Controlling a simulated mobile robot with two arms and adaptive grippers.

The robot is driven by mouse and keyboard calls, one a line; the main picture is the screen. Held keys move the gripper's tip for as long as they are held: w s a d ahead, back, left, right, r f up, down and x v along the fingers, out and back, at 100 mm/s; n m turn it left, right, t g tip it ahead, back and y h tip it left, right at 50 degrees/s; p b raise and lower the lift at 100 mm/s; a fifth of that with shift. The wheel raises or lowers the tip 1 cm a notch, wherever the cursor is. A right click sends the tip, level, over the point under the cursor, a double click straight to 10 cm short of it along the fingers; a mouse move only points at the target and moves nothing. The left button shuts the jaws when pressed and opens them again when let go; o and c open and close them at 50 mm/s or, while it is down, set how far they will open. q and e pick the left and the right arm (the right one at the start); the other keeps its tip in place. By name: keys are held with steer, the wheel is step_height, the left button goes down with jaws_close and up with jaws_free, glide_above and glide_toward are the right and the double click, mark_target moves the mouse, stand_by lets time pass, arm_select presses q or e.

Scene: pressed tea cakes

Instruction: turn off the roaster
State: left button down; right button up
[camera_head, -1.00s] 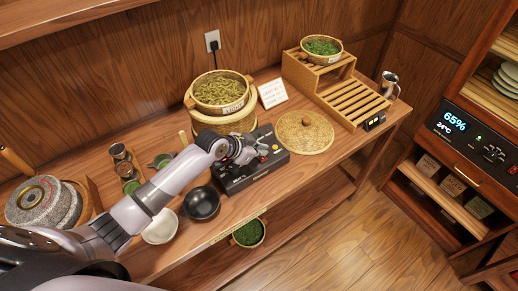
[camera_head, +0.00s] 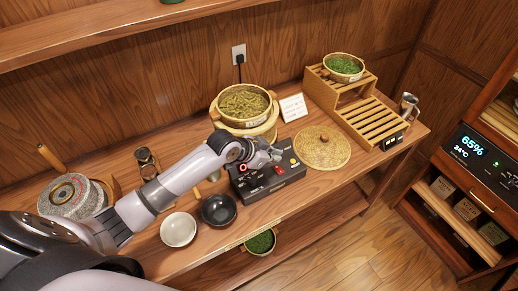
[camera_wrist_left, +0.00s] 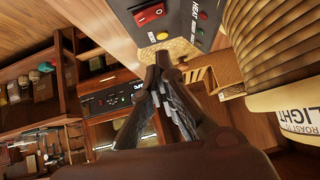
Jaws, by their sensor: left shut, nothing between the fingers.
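The roaster is a black box (camera_head: 262,189) on the wooden table, with a red switch (camera_head: 279,170) and a yellow button (camera_head: 293,161) on its top panel. My left gripper (camera_head: 276,154) is above the roaster's back part, close to the switch; contact cannot be told. In the left wrist view, my gripper's fingers (camera_wrist_left: 164,68) are closed together and empty. The roaster's panel (camera_wrist_left: 183,14) shows there at the top, with the red switch (camera_wrist_left: 150,14) and the yellow button (camera_wrist_left: 162,36) just beyond the fingertips. My right gripper is not in view.
A steamer basket of tea leaves (camera_head: 244,101) stands right behind the roaster. A round woven lid (camera_head: 321,148) lies to its right, before a slatted wooden rack (camera_head: 373,120). A black bowl (camera_head: 218,210) and a white bowl (camera_head: 178,230) sit to its left.

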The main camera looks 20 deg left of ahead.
arm_select(q)
steer(key=b+v, duration=0.1)
steer(key=v, duration=0.6)
steer(key=shift+w+a+b, duration=0.25)
steer(key=shift+a+b, duration=0.05)
steer(key=shift+a, duration=0.05)
steer(key=shift+f, duration=0.1)
